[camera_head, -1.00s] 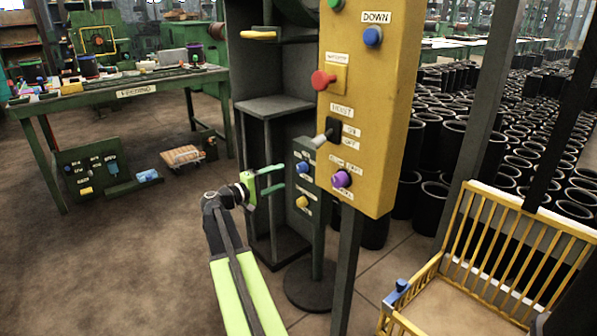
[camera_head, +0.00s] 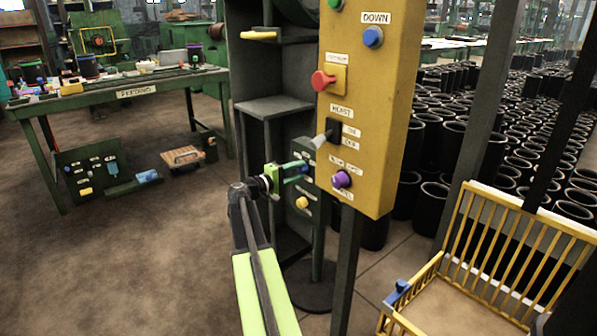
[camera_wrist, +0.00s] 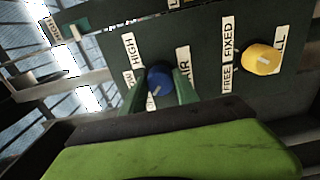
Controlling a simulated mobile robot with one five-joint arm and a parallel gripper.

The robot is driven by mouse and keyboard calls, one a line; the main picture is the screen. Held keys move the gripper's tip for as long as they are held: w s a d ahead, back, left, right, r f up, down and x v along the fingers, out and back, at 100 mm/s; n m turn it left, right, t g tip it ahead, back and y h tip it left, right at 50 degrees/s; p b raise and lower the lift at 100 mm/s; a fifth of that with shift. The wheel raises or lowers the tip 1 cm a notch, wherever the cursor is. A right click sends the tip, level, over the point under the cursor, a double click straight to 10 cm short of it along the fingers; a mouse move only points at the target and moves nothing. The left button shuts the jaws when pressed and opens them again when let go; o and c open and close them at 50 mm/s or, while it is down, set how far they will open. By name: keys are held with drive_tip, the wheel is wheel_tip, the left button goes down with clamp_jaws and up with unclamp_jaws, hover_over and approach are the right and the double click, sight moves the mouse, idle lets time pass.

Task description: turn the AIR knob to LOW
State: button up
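The blue AIR knob (camera_wrist: 160,80) is on a dark green panel (camera_wrist: 205,50) in the wrist view. Its pale pointer mark lies toward the lower left in that view. A HIGH label (camera_wrist: 129,50) is at its upper left and an AIR label (camera_wrist: 184,65) at its right. The label at its left, partly hidden by a finger, seems to read LOW. My gripper (camera_wrist: 162,88) has one green finger on each side of the knob and looks open; firm contact cannot be told. In the head view my gripper (camera_head: 297,169) is at the panel, largely covering the knob.
A yellow knob (camera_wrist: 262,59) with FREE and FIXED labels is beside the AIR knob. A yellow control box (camera_head: 368,110) with a red knob (camera_head: 323,80), a switch and a purple knob (camera_head: 341,179) stands close at the right of my gripper.

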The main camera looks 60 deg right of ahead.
clamp_jaws()
drive_tip(key=shift+d, duration=0.2)
drive_tip(key=shift+a, duration=0.15)
drive_tip(key=shift+m, duration=0.4)
drive_tip(key=shift+a+m, duration=0.1)
drive_tip(key=shift+m, duration=0.8)
drive_tip(key=m, duration=0.6)
drive_tip(key=o, duration=0.7)
unclamp_jaws()
drive_tip(key=shift+c, duration=0.2)
